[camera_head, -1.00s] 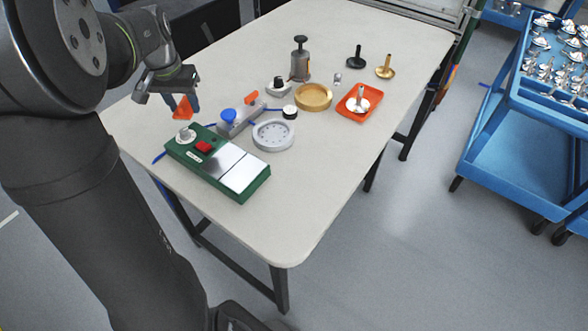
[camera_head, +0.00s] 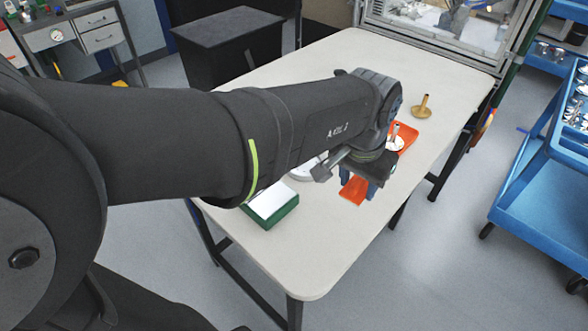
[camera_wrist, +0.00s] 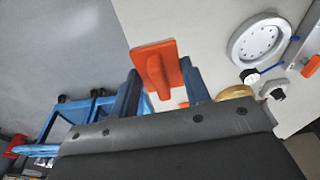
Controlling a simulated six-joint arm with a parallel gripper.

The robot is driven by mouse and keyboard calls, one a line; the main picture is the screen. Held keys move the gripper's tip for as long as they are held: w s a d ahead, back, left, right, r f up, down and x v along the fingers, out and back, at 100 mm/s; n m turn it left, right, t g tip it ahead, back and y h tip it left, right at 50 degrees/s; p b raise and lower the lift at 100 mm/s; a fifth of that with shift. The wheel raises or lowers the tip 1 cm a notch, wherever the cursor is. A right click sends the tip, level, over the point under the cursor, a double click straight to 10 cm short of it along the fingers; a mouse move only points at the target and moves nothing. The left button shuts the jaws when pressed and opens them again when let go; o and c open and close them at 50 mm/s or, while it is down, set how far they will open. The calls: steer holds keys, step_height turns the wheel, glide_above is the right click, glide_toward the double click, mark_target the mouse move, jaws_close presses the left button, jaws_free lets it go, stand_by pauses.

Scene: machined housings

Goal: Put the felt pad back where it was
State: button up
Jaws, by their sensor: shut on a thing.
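My gripper (camera_head: 360,185) is shut on an orange pad (camera_head: 352,192), a flat plate with a block-like grip, which I take to be the felt pad. In the wrist view the pad (camera_wrist: 153,58) sits between the two blue fingers of my gripper (camera_wrist: 160,82), with its plate beyond the fingertips. It is held above the pale table (camera_head: 330,235), near its right edge. The plate's far face is hidden, so I cannot see any felt.
An orange tray (camera_head: 408,134) with a metal part lies behind my gripper; a brass part (camera_head: 422,107) stands farther back. A green box (camera_head: 283,213) and grey ring (camera_wrist: 262,42) are partly visible. My arm hides much of the table; its front is clear. A blue trolley (camera_head: 535,190) stands right.

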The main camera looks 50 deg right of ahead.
steer(key=s+a, duration=0.2)
steer(key=s, duration=0.2)
glide_above(331, 202)
steer(key=shift+m, duration=0.4)
steer(key=f, duration=0.6)
steer(key=shift+s+a+f, duration=0.1)
steer(key=shift+a+f, duration=0.15)
steer(key=shift+a, duration=0.05)
steer(key=shift+f, duration=2)
steer(key=shift+f, duration=0.2)
steer(key=o, duration=1)
steer(key=shift+c, duration=0.2)
steer(key=shift+r, duration=0.1)
